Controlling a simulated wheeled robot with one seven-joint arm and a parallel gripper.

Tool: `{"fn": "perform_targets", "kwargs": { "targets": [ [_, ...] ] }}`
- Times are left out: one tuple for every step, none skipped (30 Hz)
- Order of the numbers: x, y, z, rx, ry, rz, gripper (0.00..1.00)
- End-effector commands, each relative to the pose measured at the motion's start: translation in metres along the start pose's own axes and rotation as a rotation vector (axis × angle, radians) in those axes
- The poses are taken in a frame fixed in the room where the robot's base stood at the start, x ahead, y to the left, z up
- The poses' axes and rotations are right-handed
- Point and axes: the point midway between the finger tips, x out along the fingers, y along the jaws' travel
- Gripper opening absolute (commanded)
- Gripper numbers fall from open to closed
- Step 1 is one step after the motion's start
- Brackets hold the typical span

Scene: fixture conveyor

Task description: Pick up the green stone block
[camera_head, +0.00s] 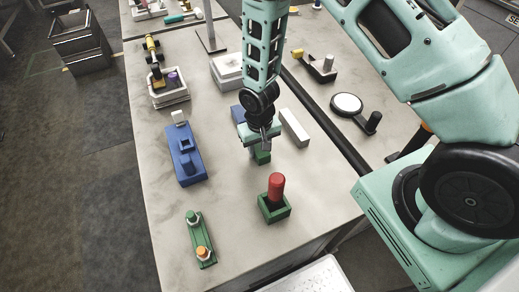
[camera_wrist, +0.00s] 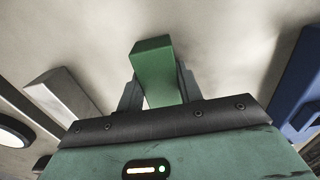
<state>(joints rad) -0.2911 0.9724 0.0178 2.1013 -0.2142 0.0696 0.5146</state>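The green stone block (camera_wrist: 153,62) is a plain rectangular block between the two fingers of my gripper (camera_wrist: 160,88) in the wrist view. Both fingers lie close against its sides, with no clear gap, so my gripper looks shut on it. In the head view the gripper (camera_head: 262,143) points down over the table, and the lower part of the green block (camera_head: 262,157) shows beneath the fingers. The block's upper part is hidden there. I cannot tell whether its underside touches the table.
A white block (camera_head: 294,127) lies close on the right, and a blue block (camera_head: 238,114) stands just behind. A green holder with a red cylinder (camera_head: 276,187) stands in front. A blue fixture (camera_head: 186,154) is at left. Bare table (camera_head: 225,200) lies between them.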

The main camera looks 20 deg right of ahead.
Motion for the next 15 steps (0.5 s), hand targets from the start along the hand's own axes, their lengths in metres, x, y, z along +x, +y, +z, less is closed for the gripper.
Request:
{"fn": "perform_targets", "kwargs": {
  "targets": [
    [-0.0001,0.0,0.0,0.0,0.0,0.0,0.17],
    [-0.0001,0.0,0.0,0.0,0.0,0.0,0.09],
    [-0.0002,0.0,0.0,0.0,0.0,0.0,0.08],
    [-0.0004,0.0,-0.0001,0.0,0.0,0.0,0.08],
    [-0.0004,0.0,-0.0001,0.0,0.0,0.0,0.08],
    [-0.0004,0.0,-0.0001,0.0,0.0,0.0,0.08],
    [-0.0005,0.0,-0.0001,0.0,0.0,0.0,0.08],
    [-0.0005,0.0,-0.0001,0.0,0.0,0.0,0.08],
    [-0.0005,0.0,-0.0001,0.0,0.0,0.0,0.08],
    [-0.0007,0.0,-0.0002,0.0,0.0,0.0,0.08],
    [-0.0011,-0.0001,-0.0002,0.0,0.0,0.0,0.08],
    [-0.002,-0.0001,-0.0004,0.0,0.001,0.0,0.08],
    [-0.003,-0.0002,-0.0006,0.001,0.001,-0.001,0.08],
    [-0.0043,-0.0003,-0.0008,0.001,0.002,-0.001,0.08],
    [-0.0064,-0.0003,-0.0011,0.001,0.003,-0.001,0.08]
  ]
}}
